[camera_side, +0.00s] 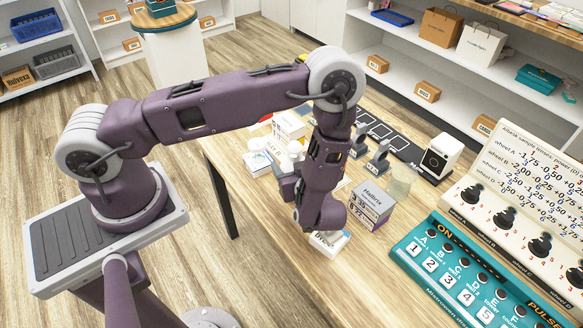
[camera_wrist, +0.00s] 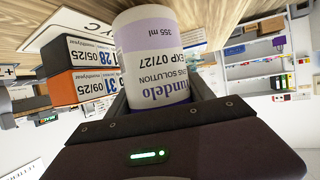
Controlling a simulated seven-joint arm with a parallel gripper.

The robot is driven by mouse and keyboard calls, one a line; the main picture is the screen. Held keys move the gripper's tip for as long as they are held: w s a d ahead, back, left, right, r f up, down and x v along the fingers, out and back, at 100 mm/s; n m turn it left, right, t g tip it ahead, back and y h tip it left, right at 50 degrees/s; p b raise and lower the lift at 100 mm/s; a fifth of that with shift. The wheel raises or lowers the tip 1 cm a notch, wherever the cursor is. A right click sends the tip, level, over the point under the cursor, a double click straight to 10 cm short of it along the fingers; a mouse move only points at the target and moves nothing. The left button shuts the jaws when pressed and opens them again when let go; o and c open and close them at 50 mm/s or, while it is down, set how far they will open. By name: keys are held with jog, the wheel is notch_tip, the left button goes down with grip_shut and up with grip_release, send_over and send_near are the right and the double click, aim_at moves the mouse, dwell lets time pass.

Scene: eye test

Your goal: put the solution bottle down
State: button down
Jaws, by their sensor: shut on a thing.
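The solution bottle (camera_wrist: 155,60) is white with a purple band and lens-solution lettering, and fills the upper middle of the wrist view. That view is upside down, so the inverted lettering means the bottle is roughly upright. My gripper (camera_wrist: 160,100) is shut on it, with dark fingers on either side. In the side view my gripper (camera_side: 287,184) is low over the wooden table (camera_side: 262,200), partly hidden by my wrist. I cannot tell whether the bottle's base touches the table.
Orange-and-black and white-and-black dated boxes (camera_wrist: 80,73) are close beside the bottle. A grey-purple carton (camera_side: 371,205) and a clear cup (camera_side: 401,181) stand right of my wrist. A teal button panel (camera_side: 470,275) fills the right front.

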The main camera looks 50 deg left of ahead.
jog(key=shift+f, duration=0.25)
jog(key=shift+f, duration=0.1)
jog(key=shift+c, duration=2)
grip_release()
jog(key=shift+f, duration=0.1)
